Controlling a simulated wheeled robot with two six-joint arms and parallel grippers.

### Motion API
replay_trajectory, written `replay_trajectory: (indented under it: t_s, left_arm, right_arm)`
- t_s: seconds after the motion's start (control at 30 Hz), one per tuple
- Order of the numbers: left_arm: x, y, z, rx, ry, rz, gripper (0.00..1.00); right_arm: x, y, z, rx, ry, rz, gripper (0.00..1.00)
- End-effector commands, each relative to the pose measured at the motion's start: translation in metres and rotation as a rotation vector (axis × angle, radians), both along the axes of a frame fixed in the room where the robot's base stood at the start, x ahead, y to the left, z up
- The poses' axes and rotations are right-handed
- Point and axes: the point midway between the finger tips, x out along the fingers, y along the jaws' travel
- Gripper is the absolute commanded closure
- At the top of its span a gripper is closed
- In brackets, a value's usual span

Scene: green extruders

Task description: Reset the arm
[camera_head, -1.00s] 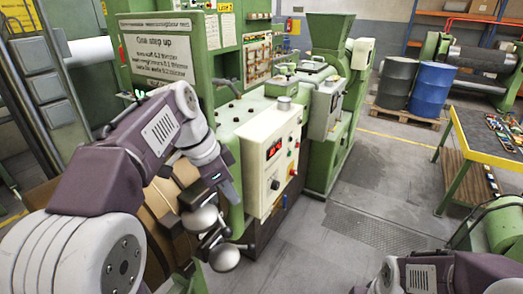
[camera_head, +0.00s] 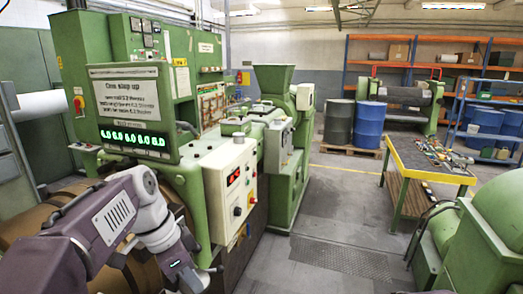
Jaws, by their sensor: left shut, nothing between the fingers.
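My left arm (camera_head: 110,225) comes in from the lower left, purple and grey. Its wrist bends down, and my left gripper (camera_head: 198,280) is at the bottom edge of the view, partly cut off. It is shut with nothing held, in front of the green extruder machine (camera_head: 200,190). My right arm and gripper are out of view.
The extruder's cream control box (camera_head: 230,190) with a red display is right of my left wrist. A tool table (camera_head: 425,165), blue drums (camera_head: 369,124) and orange shelves (camera_head: 430,55) stand farther right. Grey floor (camera_head: 330,220) is open between them.

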Motion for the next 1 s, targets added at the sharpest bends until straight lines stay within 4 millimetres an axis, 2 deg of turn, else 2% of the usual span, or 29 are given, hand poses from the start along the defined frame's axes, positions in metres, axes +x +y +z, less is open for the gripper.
replay_trajectory:
  t_s: [0.03, 0.17, 0.27, 0.37, 0.4, 0.5, 0.53, 0.6, 0.73, 1.0]
  left_arm:
    - [-0.006, -0.001, -0.021, 0.006, 0.028, 0.0, 1.0]
    - [-0.021, -0.002, -0.071, 0.034, 0.098, 0.044, 1.0]
    - [-0.036, 0.0, -0.116, 0.068, 0.156, 0.118, 1.0]
    - [-0.058, 0.006, -0.172, 0.122, 0.212, 0.244, 1.0]
    - [-0.069, 0.01, -0.196, 0.148, 0.233, 0.312, 1.0]
    - [-0.101, 0.023, -0.252, 0.214, 0.253, 0.545, 1.0]
    - [-0.107, 0.027, -0.261, 0.225, 0.246, 0.626, 1.0]
    - [-0.11, 0.034, -0.273, 0.222, 0.211, 0.785, 1.0]
    - [-0.088, 0.037, -0.274, 0.169, 0.135, 0.967, 1.0]
    - [-0.086, 0.037, -0.274, 0.158, 0.136, 1.015, 1.0]
  right_arm:
    - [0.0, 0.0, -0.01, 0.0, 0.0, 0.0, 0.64]
    - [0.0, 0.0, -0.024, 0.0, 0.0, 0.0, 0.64]
    - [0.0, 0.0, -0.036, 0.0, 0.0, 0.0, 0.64]
    - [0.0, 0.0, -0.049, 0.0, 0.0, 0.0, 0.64]
    - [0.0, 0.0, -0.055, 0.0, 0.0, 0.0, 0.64]
    - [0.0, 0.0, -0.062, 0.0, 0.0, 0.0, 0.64]
    - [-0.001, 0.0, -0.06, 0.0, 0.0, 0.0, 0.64]
    - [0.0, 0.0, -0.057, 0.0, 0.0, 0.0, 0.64]
    - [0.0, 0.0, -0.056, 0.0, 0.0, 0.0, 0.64]
    - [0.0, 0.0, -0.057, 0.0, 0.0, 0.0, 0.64]
